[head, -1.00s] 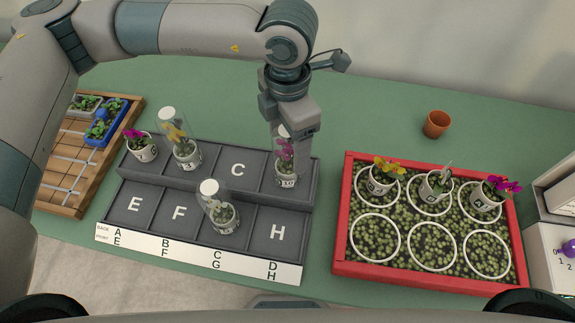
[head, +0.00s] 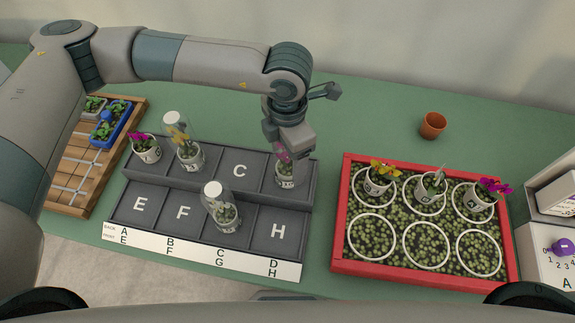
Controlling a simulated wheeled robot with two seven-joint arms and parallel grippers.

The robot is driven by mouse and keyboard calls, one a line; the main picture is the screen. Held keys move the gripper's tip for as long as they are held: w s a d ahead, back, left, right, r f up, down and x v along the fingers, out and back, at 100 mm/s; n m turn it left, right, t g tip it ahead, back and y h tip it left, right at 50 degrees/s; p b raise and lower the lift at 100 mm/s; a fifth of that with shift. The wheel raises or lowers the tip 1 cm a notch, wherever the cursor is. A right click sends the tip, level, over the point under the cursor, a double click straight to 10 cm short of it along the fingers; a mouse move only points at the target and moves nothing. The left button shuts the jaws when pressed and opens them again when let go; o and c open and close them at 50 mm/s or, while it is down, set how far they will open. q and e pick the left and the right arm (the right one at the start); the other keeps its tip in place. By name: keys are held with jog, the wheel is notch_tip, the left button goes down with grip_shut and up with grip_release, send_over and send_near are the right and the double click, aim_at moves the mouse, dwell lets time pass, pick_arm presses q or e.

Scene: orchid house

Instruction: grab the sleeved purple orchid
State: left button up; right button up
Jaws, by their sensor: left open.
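The sleeved purple orchid (head: 286,174) stands upright in a white pot in the back right compartment, D, of the dark lettered tray (head: 139,205). My left gripper (head: 291,158) is over it from above, open, with its fingers around or beside the upper sleeve. The gripper hides most of the flower and sleeve; whether the fingers touch the sleeve cannot be told. My right gripper is not in view.
A sleeved yellow orchid (head: 182,146), an unsleeved purple orchid (head: 145,147) and a sleeved pot (head: 221,208) share the tray. A red-framed bed (head: 345,215) with potted plants stands right. A terracotta pot (head: 433,125) is behind it. A wooden rack (head: 66,190) is left.

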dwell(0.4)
pick_arm(q)
jog(key=c, duration=1.6)
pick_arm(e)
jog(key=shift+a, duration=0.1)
pick_arm(q)
jog(key=shift+r, duration=0.1)
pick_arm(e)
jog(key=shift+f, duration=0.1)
